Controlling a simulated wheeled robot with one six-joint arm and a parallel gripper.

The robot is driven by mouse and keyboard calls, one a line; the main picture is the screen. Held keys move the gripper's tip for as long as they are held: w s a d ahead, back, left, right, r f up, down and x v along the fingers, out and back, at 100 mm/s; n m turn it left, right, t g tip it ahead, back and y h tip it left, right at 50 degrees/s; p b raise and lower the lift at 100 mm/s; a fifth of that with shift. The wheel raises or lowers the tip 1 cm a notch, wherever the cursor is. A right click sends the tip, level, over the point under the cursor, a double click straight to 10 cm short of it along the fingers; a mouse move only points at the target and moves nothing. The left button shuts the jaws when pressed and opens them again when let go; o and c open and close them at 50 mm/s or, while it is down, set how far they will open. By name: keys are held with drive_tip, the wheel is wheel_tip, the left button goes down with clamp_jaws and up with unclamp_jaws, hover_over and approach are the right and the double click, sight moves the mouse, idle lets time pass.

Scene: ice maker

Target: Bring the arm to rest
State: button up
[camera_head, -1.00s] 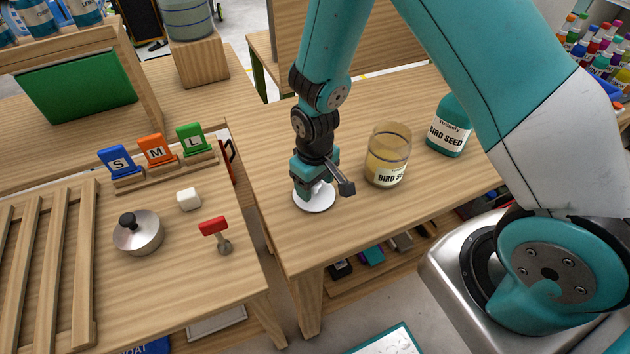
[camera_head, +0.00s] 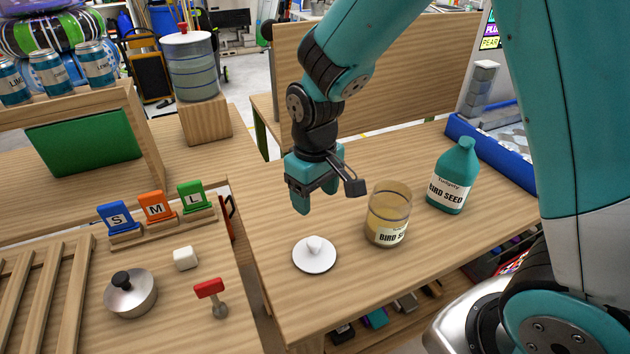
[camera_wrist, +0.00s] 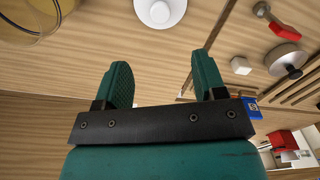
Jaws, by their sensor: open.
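My gripper (camera_head: 315,198) is open and empty above the wooden table, a little above and behind a white lid with a knob (camera_head: 315,254). The lid lies flat on the table and is apart from the fingers. In the wrist view my gripper's two fingers (camera_wrist: 163,84) stand apart with nothing between them, and the lid (camera_wrist: 160,12) shows at the top edge. A glass jar labelled bird seed (camera_head: 388,214) stands uncovered to the right of the lid. A teal bird seed bottle (camera_head: 452,178) stands further right.
On the left table are a small metal pot (camera_head: 130,294), a white cube (camera_head: 186,258), a red-handled lever (camera_head: 211,290) and S, M, L blocks (camera_head: 156,207). A wooden panel (camera_head: 400,65) stands behind the gripper. A blue tray (camera_head: 500,165) is at the right.

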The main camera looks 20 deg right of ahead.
drive_tip(key=shift+r, duration=1.5)
drive_tip(key=s+a+r+n+y, duration=0.1)
drive_tip(key=s+a+r+y, duration=0.1)
drive_tip(key=s+r, duration=0.3)
drive_tip(key=s+a+r+n+y, duration=0.1)
drive_tip(key=s+r, duration=0.4)
drive_tip(key=s, duration=0.8)
drive_tip(key=shift+s+a+r+n+y, duration=0.15)
drive_tip(key=shift+a+r+n+y, duration=0.2)
drive_tip(key=shift+a+y, duration=0.4)
